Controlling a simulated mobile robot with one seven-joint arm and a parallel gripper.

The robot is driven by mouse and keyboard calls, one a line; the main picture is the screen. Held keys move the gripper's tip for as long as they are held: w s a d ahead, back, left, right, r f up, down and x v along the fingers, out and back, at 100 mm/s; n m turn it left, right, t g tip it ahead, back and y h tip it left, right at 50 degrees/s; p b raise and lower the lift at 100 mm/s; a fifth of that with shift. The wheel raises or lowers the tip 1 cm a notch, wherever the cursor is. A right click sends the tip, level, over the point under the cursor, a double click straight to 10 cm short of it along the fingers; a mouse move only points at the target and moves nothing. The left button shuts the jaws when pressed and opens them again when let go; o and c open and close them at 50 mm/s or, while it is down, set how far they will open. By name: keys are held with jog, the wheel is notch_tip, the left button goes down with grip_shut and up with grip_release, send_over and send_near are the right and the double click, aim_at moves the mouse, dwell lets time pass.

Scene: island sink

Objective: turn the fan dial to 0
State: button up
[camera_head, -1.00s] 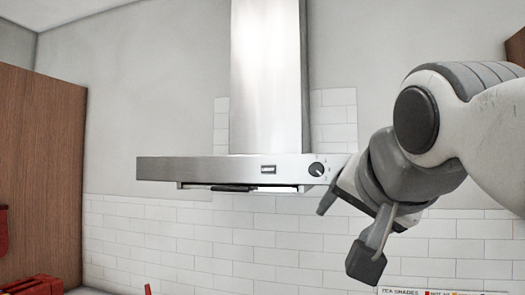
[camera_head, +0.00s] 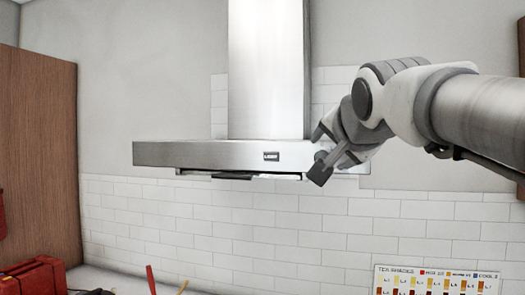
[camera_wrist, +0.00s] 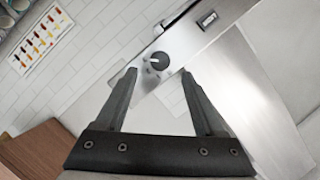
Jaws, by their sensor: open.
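The fan dial (camera_wrist: 160,61) is a round black knob with a pale pointer on the front strip of the steel range hood (camera_head: 200,154). In the wrist view it lies just beyond and between the fingertips of my gripper (camera_wrist: 158,72), which is open and empty. The fingers look apart from the dial. The pointer is tilted towards the upper left of the wrist view. In the head view my gripper (camera_head: 318,155) is at the right end of the hood front and hides the dial. The numbers around the dial are too small to read.
A small display (camera_head: 271,156) sits on the hood front left of my gripper. A tea shades chart (camera_head: 437,280) is on the wall at lower right. The wall before the hood is clear.

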aim_at(322, 157)
jog(key=p+x, duration=0.1)
jog(key=x, duration=0.4)
jog(key=shift+w+f, duration=0.1)
jog(key=shift+w, duration=0.2)
grip_shut()
